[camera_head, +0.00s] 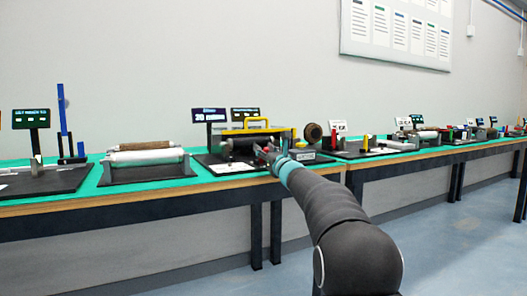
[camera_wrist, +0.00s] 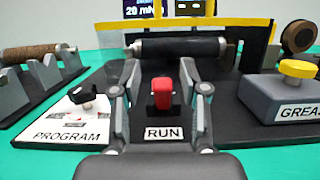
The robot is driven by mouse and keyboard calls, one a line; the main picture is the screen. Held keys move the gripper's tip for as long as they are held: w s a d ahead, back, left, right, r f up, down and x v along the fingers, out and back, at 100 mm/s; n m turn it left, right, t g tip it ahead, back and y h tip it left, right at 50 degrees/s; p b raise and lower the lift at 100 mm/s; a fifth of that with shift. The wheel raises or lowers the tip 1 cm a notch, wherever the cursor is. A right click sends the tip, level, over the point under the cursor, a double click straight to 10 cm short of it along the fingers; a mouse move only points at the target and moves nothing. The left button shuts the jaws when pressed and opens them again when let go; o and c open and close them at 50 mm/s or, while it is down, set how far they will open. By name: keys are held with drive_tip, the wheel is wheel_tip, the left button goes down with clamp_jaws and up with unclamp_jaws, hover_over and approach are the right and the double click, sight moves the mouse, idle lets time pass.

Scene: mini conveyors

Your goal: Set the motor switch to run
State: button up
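A red switch (camera_wrist: 161,92) on a dark base stands behind a white plate marked RUN (camera_wrist: 165,133), near the middle of the wrist view. My gripper (camera_wrist: 163,72) is open, with one finger on each side of the switch in the picture and visible gaps to both. Nothing is held between the fingers. I cannot tell how far the fingertips are above or beyond the switch. In the head view, my gripper (camera_head: 267,152) is at the front of the mini conveyor (camera_head: 243,143) with the yellow handle, and the switch is too small to make out.
Left of my gripper is a PROGRAM plate (camera_wrist: 72,125) with a black knob (camera_wrist: 83,93). On the right is a grey GREASE box (camera_wrist: 285,97) with a yellow cap (camera_wrist: 299,69). A dark roller (camera_wrist: 180,48) lies beyond the switch. Another roller station (camera_head: 145,155) stands left.

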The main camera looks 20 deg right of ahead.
drive_tip(key=shift+s+d, duration=0.1)
drive_tip(key=shift+d, duration=0.05)
drive_tip(key=shift+s+f, duration=0.1)
drive_tip(key=shift+s, duration=0.1)
drive_tip(key=v, duration=1.1)
drive_tip(key=shift+s, duration=0.2)
drive_tip(key=shift+f, duration=0.1)
